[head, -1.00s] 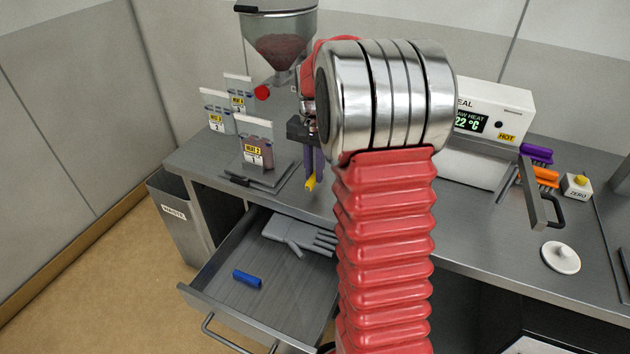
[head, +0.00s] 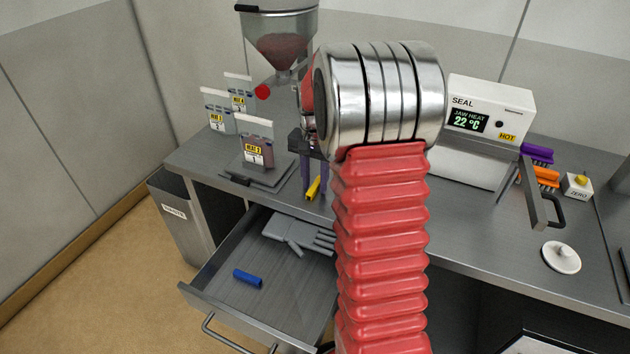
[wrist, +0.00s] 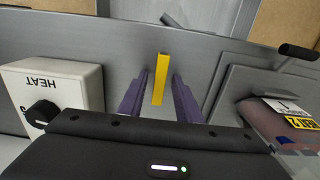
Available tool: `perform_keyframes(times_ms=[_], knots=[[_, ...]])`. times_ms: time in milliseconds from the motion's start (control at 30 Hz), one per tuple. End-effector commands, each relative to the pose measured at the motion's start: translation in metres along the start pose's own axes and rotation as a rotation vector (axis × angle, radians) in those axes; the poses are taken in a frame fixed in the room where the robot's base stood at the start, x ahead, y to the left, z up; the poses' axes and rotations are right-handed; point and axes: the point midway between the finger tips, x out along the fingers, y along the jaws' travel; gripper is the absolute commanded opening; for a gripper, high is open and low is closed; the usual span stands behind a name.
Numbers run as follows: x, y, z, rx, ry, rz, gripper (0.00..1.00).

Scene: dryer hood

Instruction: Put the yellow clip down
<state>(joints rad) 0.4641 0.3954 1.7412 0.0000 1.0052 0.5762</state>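The yellow clip (head: 313,188) is near the front edge of the grey bench (head: 455,232), just above the open drawer in the head view. In the wrist view the clip (wrist: 160,80) is a long yellow bar between my two purple fingers, with a visible gap on each side. My gripper (wrist: 160,95) is open around it and points down at the bench; in the head view its fingers (head: 313,180) straddle the clip. The clip appears to rest on the bench. My red arm hides part of the bench behind it.
An open drawer (head: 222,301) holds a blue cylinder (head: 247,278) and grey gloves (head: 290,232). A pouch (head: 256,148) stands on a flat plate left of my gripper. The sealer (head: 484,118), brushes (head: 538,176) and a white lid (head: 561,257) are at right.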

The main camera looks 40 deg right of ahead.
Motion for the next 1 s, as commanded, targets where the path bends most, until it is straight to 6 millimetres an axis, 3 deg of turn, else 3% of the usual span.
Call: perform_keyframes(times_ms=[267, 467, 1000], knots=[[-0.001, 0.0, 0.0, 0.0, 0.0, 0.0, 0.32], [-0.014, 0.0, -0.001, 0.0, 0.002, -0.001, 0.32], [-0.102, -0.001, -0.001, 0.0, 0.003, -0.002, 0.32]])
